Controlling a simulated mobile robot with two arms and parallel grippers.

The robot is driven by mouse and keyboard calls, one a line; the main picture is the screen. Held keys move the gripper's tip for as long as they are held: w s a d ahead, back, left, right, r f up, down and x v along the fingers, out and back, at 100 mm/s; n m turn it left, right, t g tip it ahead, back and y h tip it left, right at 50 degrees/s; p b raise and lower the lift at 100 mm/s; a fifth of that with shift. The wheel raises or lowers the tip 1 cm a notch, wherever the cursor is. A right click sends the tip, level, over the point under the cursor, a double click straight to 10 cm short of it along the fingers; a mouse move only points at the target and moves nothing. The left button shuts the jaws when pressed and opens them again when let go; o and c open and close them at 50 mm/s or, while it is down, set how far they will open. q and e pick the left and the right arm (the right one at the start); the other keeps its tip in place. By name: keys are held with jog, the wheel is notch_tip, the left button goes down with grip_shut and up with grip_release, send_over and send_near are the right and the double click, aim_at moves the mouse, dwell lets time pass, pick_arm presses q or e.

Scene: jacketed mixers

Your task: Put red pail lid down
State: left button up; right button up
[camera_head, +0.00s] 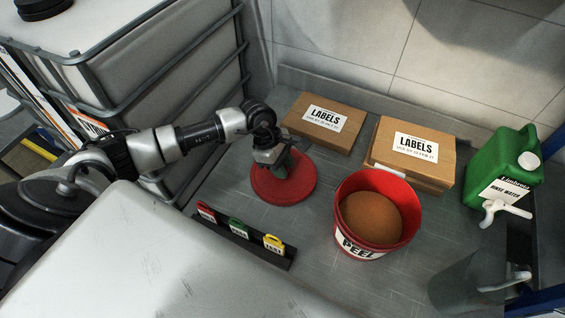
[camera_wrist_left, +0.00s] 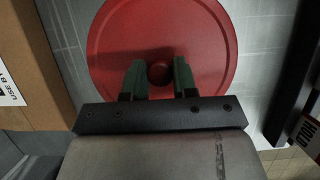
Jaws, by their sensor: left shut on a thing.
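The red pail lid (camera_head: 298,187) is a flat round disc beside the pail, at the middle of the grey worktop. It also shows in the left wrist view (camera_wrist_left: 205,35), with a round knob (camera_wrist_left: 160,72) at its centre. My left gripper (camera_head: 279,168) is over the lid, its green fingers (camera_wrist_left: 159,76) shut on the knob. The lid looks level and at or very near the worktop; I cannot tell whether it touches. The red pail (camera_head: 345,240), marked PEEL, stands open to the right with brown powder inside. My right gripper is not in view.
Two cardboard LABELS boxes (camera_head: 316,139) (camera_head: 398,172) stand behind the lid and pail. A black rack (camera_head: 268,253) with red, green and yellow tags lies in front. A green rinse water jug (camera_head: 505,168) and grey jug (camera_head: 466,281) stand at right. Bare worktop (camera_head: 300,222) lies before the lid.

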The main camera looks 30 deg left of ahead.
pick_arm(q)
jog(key=shift+f, duration=0.1)
jog(key=shift+f+b, duration=0.15)
jog(key=shift+b, duration=0.15)
jog(key=o, duration=0.9)
jog(key=shift+o, duration=0.2)
jog(key=shift+r, duration=0.25)
jog(key=shift+a+r, duration=0.15)
jog(key=shift+r, duration=0.1)
jog(key=b+v, duration=0.2)
jog(key=v, duration=0.9)
jog(key=shift+r, duration=0.2)
jog(key=shift+a, duration=0.1)
